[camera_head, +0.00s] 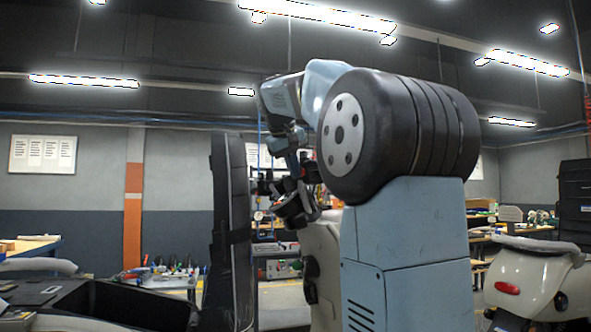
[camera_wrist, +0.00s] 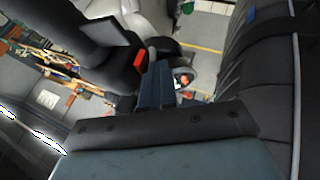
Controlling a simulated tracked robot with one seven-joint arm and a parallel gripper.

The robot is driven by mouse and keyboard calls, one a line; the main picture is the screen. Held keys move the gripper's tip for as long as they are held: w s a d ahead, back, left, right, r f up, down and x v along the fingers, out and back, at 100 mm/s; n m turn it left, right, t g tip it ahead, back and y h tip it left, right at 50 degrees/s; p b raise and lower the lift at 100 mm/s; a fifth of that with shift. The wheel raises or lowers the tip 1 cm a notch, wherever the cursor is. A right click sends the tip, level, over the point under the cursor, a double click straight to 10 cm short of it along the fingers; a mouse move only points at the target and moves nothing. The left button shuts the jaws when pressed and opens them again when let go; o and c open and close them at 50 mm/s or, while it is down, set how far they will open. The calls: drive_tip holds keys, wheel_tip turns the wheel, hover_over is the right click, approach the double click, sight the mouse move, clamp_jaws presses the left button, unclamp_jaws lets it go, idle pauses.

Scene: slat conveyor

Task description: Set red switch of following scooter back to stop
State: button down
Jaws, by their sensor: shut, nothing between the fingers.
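In the wrist view a small red switch (camera_wrist: 140,60) sits on a black housing (camera_wrist: 124,76) of the scooter's handlebar area. My gripper (camera_wrist: 159,68) shows there as two dark blue fingers close together, shut and empty. Its tips are just right of the red switch in the picture; I cannot tell whether they touch it. In the head view the cream scooter (camera_head: 324,252) stands partly hidden behind my arm, with dark handlebar parts (camera_head: 296,208) at its top. My gripper is not clear there, and the red switch cannot be made out.
A tall black padded panel (camera_head: 229,240) stands just left of the scooter; black padding (camera_wrist: 250,75) fills the wrist view's right side. Another cream scooter (camera_head: 530,278) with a red tail light is at right. An open black compartment (camera_head: 120,303) is at lower left. Workbenches stand behind.

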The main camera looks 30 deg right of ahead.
drive_tip(key=shift+s+d+f, duration=0.1)
drive_tip(key=shift+s+d, duration=0.1)
drive_tip(key=shift+s, duration=0.6)
drive_tip(key=s+a+r, duration=0.4)
drive_tip(key=a+r, duration=0.4)
drive_tip(key=a, duration=0.1)
drive_tip(key=s+a+f+y, duration=0.2)
drive_tip(key=s+f, duration=0.5)
drive_tip(key=f, duration=0.7)
drive_tip(key=s+a+f+y, duration=0.2)
drive_tip(key=s+f, duration=0.5)
drive_tip(key=f, duration=0.6)
drive_tip(key=s+a+f+n+t+y, duration=0.1)
drive_tip(key=s+a+f, duration=0.3)
drive_tip(key=f, duration=1)
drive_tip(key=s, duration=0.3)
drive_tip(key=shift+s+f+y, duration=0.15)
drive_tip(key=shift+f+y, duration=0.15)
drive_tip(key=shift+y, duration=0.1)
